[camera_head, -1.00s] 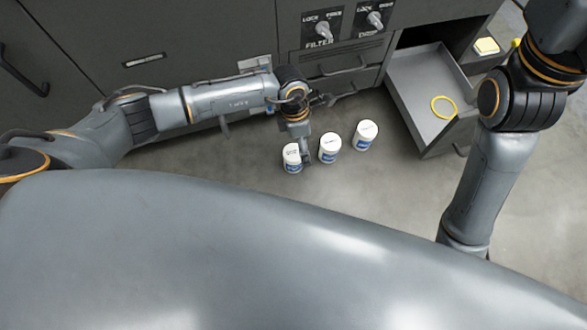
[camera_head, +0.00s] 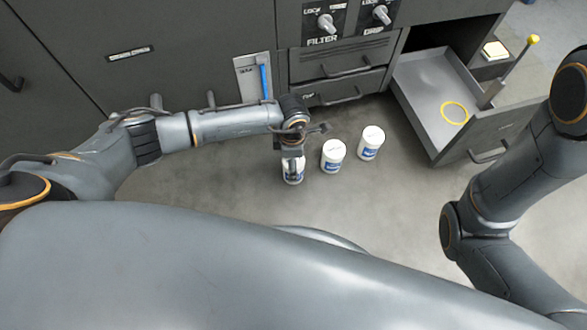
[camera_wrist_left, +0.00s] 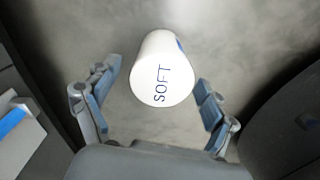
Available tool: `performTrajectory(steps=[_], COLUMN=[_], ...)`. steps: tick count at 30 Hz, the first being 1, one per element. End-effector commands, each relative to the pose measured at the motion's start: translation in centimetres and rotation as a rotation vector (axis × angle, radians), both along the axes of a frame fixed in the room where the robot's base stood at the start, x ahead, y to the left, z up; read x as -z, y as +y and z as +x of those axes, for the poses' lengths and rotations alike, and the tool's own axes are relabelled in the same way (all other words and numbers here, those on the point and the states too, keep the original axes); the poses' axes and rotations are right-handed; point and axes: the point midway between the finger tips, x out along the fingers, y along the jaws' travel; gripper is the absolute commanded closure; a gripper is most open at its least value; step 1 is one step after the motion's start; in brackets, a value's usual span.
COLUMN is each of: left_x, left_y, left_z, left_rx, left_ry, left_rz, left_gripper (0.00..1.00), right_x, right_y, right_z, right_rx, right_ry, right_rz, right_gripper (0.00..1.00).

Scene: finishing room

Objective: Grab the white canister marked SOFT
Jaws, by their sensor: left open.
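The white canister marked SOFT (camera_wrist_left: 162,72) stands on the floor in the left wrist view, its lid lettering facing the camera. In the head view it is the leftmost of three white canisters (camera_head: 293,177), partly hidden by my left gripper (camera_head: 292,160). In the left wrist view my left gripper (camera_wrist_left: 150,98) is open, with one finger on each side of the canister's near part. I cannot tell whether either finger touches it. My right gripper is out of view; only my right arm shows in the head view.
Two more white canisters with blue labels, a middle one (camera_head: 333,156) and a right one (camera_head: 371,143), stand close by on the floor. An open drawer (camera_head: 420,85) holds a yellow ring (camera_head: 455,113). Dark cabinets (camera_head: 180,60) stand behind. Floor in front of the canisters is clear.

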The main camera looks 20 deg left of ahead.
Motion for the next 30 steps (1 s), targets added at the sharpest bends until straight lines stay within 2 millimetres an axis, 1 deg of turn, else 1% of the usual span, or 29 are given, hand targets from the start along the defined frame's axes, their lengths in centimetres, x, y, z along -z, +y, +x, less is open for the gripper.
performTrajectory(steps=[1, 4, 6, 9, 12, 18, 19, 20, 21, 23, 24, 26, 27, 28, 29, 30], left_x=[1.0, 2.3, 3.2, 4.6, 4.9, 4.7, 4.7, 4.7, 4.7, 4.7, 4.7, 4.7, 4.7, 4.7, 4.7, 4.7], left_y=[-0.1, -0.2, -0.4, -0.3, -0.4, -0.4, -0.4, -0.4, -0.4, -0.4, -0.4, -0.4, -0.4, -0.4, -0.4, -0.4], left_z=[0.0, 0.0, 0.0, 0.0, 0.0, 0.0, 0.0, 0.0, 0.0, 0.0, 0.0, 0.0, 0.0, 0.0, 0.0, 0.1], left_rx=[0.0, 0.0, -0.001, -0.002, -0.002, -0.001, -0.001, -0.001, -0.001, -0.001, -0.001, -0.001, -0.001, -0.001, -0.001, -0.001], left_ry=[0.001, 0.001, 0.001, 0.003, 0.002, 0.001, 0.001, 0.001, 0.001, 0.001, 0.002, 0.001, 0.002, 0.002, 0.002, 0.001], left_rz=[0.001, 0.001, 0.0, 0.001, 0.0, 0.001, 0.001, 0.001, 0.001, 0.001, 0.0, 0.001, 0.0, 0.0, 0.0, 0.0], left_gripper=[0.16, 0.16, 0.16, 0.16, 0.16, 0.16, 0.2, 0.26, 0.34, 0.46, 0.55, 0.67, 0.75, 0.81, 0.87, 0.87], right_x=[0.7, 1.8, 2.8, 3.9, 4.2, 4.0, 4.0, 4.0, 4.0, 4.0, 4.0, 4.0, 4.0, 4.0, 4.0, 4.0], right_y=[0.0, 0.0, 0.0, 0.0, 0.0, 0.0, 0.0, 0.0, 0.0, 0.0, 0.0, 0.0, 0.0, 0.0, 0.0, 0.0], right_z=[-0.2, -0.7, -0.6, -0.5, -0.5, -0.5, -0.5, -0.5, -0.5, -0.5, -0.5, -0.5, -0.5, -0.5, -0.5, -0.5], right_rx=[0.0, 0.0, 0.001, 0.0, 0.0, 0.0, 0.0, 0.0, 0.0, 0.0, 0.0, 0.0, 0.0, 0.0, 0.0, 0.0], right_ry=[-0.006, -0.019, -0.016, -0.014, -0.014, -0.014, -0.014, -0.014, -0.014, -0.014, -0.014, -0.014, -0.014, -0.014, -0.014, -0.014], right_rz=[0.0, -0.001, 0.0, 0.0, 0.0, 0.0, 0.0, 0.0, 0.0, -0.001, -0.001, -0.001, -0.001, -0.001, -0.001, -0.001], right_gripper=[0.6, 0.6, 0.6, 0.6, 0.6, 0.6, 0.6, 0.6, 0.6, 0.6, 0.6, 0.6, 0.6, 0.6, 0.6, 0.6])
